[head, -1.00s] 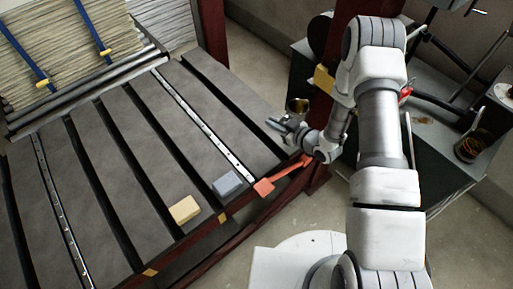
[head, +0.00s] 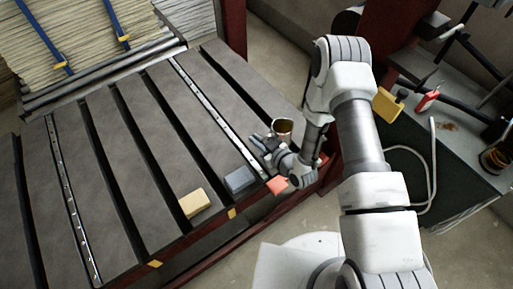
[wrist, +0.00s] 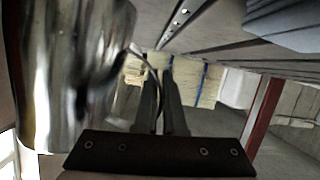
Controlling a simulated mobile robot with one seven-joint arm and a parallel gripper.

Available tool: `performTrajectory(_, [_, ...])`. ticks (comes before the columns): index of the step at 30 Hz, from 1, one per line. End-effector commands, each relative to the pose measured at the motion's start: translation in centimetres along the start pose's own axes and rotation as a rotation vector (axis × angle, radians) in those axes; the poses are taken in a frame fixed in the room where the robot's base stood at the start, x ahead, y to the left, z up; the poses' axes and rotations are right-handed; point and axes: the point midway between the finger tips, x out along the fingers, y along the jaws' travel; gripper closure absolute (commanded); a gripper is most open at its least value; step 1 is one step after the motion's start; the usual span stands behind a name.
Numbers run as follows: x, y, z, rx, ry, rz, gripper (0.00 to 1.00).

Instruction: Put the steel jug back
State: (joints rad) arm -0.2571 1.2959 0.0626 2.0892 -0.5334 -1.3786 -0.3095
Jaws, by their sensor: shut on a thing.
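The steel jug (head: 283,127) is upright in the head view, its open top facing up and brownish inside. It appears over the right edge of the slatted table, and I cannot tell its height above it. My gripper (head: 260,141) is beside the jug, at its left and near side. In the wrist view the shiny jug (wrist: 70,75) fills the left side. A thin curved handle runs to the fingers (wrist: 166,98), which are shut on it. The jug's base is hidden in the head view.
A yellow block (head: 191,203), a grey block (head: 239,181) and an orange-red object (head: 277,185) lie along the table's near edge. The slatted table top (head: 130,150) is mostly bare. A cluttered bench (head: 455,165) stands at right, with a red bottle (head: 428,99).

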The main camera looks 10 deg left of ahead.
Motion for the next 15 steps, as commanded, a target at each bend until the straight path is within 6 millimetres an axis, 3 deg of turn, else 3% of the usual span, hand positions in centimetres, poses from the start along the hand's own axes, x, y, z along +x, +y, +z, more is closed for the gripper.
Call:
performTrajectory(5, [0.5,-0.4,0.9,-0.002,0.002,0.002,1.0])
performTrajectory(11, [1.5,-0.7,3.6,-0.002,0.001,0.001,1.0])
performTrajectory(15, [1.5,-0.6,3.7,-0.002,0.002,0.002,1.0])
